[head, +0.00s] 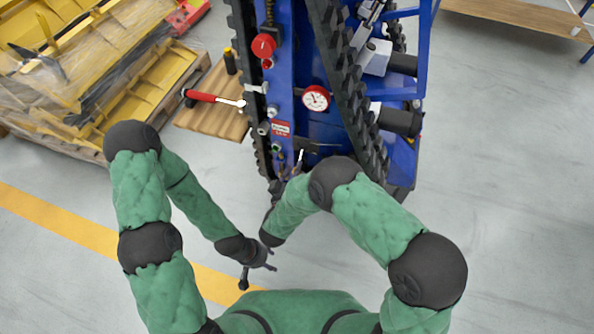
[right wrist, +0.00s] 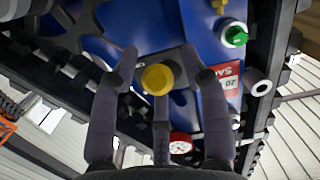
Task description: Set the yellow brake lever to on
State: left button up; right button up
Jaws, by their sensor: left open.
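The yellow brake lever (right wrist: 157,78) shows in the right wrist view as a round yellow end on a dark mount against the blue carrier. Its on or off position cannot be told. My right gripper (right wrist: 160,68) is open, its fingers spread to either side of the yellow end with gaps visible. In the head view my right gripper (head: 278,190) is at the near end of the carrier (head: 317,130), and the lever is not clearly seen there. My left gripper (head: 260,274) is open and empty, low over the floor near my body.
The carrier's panel has a red knob (head: 264,46), a gauge (head: 316,98) and a red label (head: 281,128). Black tracks (head: 345,85) flank it. A red-handled ratchet (head: 213,98) lies over a wooden board (head: 215,120) at left. Floor to the right is clear.

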jog(key=shift+w+a, duration=0.1)
jog(key=shift+r, duration=0.1)
jog(key=v, duration=0.7)
jog(key=shift+s, duration=0.2)
dwell(0.7)
